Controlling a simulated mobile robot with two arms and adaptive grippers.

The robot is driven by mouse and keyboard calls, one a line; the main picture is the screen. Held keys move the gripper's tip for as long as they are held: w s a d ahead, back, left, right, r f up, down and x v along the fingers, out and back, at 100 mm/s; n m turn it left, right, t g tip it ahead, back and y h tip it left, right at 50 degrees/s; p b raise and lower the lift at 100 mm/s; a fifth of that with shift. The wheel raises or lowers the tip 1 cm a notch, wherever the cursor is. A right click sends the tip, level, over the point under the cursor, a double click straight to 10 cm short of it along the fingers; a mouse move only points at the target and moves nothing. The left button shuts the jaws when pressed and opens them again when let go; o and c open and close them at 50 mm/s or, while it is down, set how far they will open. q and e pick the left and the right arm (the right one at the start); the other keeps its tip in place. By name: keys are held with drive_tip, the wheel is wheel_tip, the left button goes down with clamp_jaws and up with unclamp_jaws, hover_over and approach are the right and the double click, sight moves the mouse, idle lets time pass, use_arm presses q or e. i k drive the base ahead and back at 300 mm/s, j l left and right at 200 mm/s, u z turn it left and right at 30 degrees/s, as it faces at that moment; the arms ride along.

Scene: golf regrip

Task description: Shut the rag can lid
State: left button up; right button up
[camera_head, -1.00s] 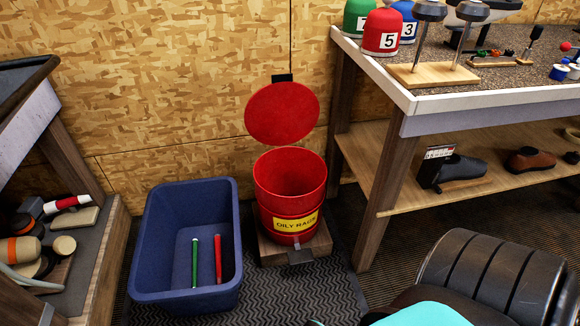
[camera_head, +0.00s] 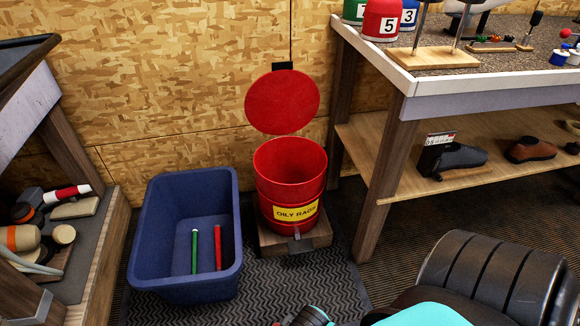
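The red rag can (camera_head: 290,184) stands on a low wooden block against the wall, with a yellow "OILY RAGS" label on its front. Its round red lid (camera_head: 283,101) is raised upright behind the open mouth, near a dark bracket on the wall. The can's inside looks empty as far as I see. Neither of my grippers is in view. Only parts of my own arm, dark ribbed and teal, show at the lower right and bottom edge, well in front of the can and apart from it.
A blue bin (camera_head: 150,235) holding a green grip (camera_head: 194,252) and a red grip (camera_head: 218,248) stands left of the can. A workbench (camera_head: 480,84) with a lower shelf of shoes is at the right. Another shelf unit (camera_head: 92,262) is at the left. A ribbed mat (camera_head: 300,275) lies in front.

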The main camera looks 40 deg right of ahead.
sight(285, 100)
drive_tip(key=z, duration=1.25)
